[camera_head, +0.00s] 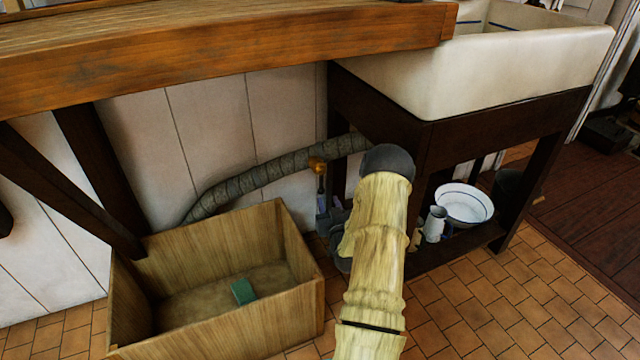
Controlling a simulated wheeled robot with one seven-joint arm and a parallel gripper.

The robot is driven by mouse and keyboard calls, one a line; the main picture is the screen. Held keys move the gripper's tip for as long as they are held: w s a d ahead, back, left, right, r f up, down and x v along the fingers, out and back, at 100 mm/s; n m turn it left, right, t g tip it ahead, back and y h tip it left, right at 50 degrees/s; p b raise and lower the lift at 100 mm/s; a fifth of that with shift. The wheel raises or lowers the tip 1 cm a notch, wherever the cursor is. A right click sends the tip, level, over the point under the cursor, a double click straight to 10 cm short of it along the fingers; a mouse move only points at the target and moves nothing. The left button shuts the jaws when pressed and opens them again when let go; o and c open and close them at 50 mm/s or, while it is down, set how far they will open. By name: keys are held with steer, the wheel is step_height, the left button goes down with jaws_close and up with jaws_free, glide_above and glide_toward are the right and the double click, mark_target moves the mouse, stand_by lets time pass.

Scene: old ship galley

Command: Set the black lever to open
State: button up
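I cannot make out the black lever clearly. A small brass-coloured fitting (317,165) with a thin stem below it shows under the wooden counter, in front of the grey wrapped pipe (262,173). My arm rises from the bottom edge to a dark joint and covers the area just right of the fitting. Grey and bluish parts, probably of my gripper (325,214), show left of my arm, just below the fitting. I cannot tell whether they touch it, or whether the fingers are open or shut.
A wooden crate (312,307) with a green block (243,291) inside stands at lower left. A white sink (510,75) on a dark stand is at upper right. A white basin (464,204) and a jug (435,224) sit on its lower shelf. Tiled floor is clear at lower right.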

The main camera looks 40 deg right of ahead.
mark_target(321, 185)
steer(key=b+x, duration=0.4)
steer(key=x, duration=0.7)
steer(key=shift+w+f, duration=0.1)
steer(key=shift+f, duration=0.05)
steer(key=shift+w+d, duration=0.25)
steer(key=shift+w, duration=0.2)
jaws_close()
